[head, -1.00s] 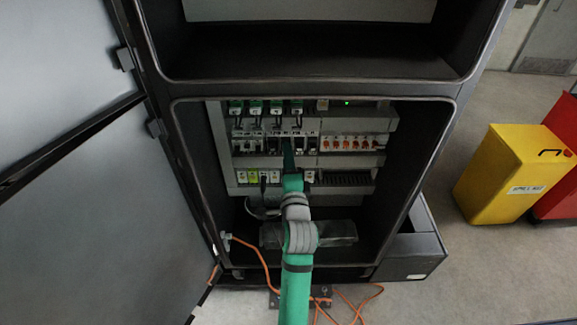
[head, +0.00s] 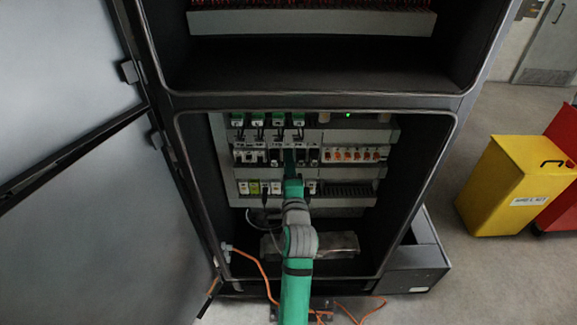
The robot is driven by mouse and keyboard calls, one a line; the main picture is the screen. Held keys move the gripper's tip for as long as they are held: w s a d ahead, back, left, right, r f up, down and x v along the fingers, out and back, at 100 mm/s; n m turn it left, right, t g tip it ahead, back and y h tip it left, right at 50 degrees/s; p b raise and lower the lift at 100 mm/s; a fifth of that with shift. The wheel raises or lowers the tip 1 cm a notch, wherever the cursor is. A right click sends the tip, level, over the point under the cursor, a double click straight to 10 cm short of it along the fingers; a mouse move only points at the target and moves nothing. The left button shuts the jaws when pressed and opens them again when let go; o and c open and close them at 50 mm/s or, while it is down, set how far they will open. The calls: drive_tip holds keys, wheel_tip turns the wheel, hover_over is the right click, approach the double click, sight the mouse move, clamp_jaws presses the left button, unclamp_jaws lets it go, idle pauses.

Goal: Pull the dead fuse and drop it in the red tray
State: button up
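My arm (head: 297,245) reaches up from the bottom into the open lower bay of the cabinet. My gripper (head: 289,160) is at the middle row of devices, in front of the fuse holders. The fuse holders (head: 250,156) show as small black and white blocks left of the gripper, with more just right of it. Which fuse is dead cannot be told. The fingers are small and dark against the row, so whether they are open or hold anything cannot be seen. No red tray can be made out.
Breakers with orange levers (head: 355,154) sit right of the fuse holders, and green-topped devices (head: 278,119) sit above. The cabinet door (head: 75,140) stands open at left. Orange cable (head: 252,262) hangs at lower left.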

clamp_jaws()
drive_tip(key=shift+s, duration=1.2)
drive_tip(key=shift+s, duration=2.4)
